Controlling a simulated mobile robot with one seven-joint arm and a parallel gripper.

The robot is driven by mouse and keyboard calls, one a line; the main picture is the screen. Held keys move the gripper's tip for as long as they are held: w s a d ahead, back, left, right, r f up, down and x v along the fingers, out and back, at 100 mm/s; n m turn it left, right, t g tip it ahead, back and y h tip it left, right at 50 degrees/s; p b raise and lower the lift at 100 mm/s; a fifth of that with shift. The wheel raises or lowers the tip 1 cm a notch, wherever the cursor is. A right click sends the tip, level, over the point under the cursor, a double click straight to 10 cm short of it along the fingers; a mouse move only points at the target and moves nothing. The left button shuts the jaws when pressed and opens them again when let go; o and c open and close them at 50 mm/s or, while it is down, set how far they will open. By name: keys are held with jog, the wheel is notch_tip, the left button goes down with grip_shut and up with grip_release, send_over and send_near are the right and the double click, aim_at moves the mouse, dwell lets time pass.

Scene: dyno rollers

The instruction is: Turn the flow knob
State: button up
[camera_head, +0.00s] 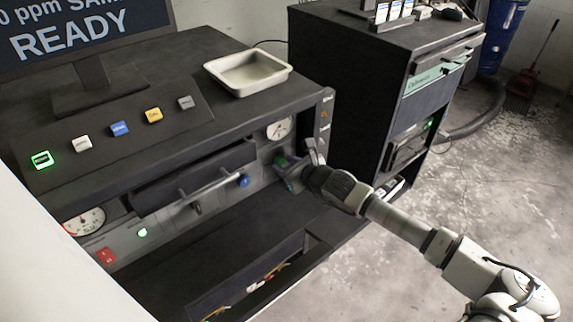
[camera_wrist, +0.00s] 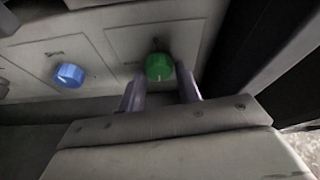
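A round green knob (camera_wrist: 159,67) with a pale mark sits on the light grey panel in the wrist view. In the head view the green knob (camera_head: 281,160) is partly hidden by my gripper (camera_head: 288,170). My gripper (camera_wrist: 160,80) is open, with one finger on each side of the green knob at its tips. A gap shows between the knob and each finger; I cannot tell how deep the knob lies between them. A blue knob (camera_wrist: 69,75) sits to the left, and it also shows in the head view (camera_head: 243,180). The panel labels are too blurred to read, so I cannot tell which knob is the flow knob.
A round gauge (camera_head: 280,128) sits above the green knob. A dark handle bar (camera_head: 200,185) juts out left of the blue knob. A shallow tray (camera_head: 248,78) stands on the bench top. A dark cabinet (camera_head: 345,90) stands behind and right of my gripper.

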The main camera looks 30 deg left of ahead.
jog(key=c, duration=0.5)
jog(key=shift+f+b, duration=0.1)
jog(key=shift+b, duration=0.25)
jog(key=shift+m, duration=0.3)
jog(key=shift+g+b, duration=0.3)
jog(key=shift+b, duration=0.1)
jog(key=o, duration=1)
jog(key=shift+c, duration=0.2)
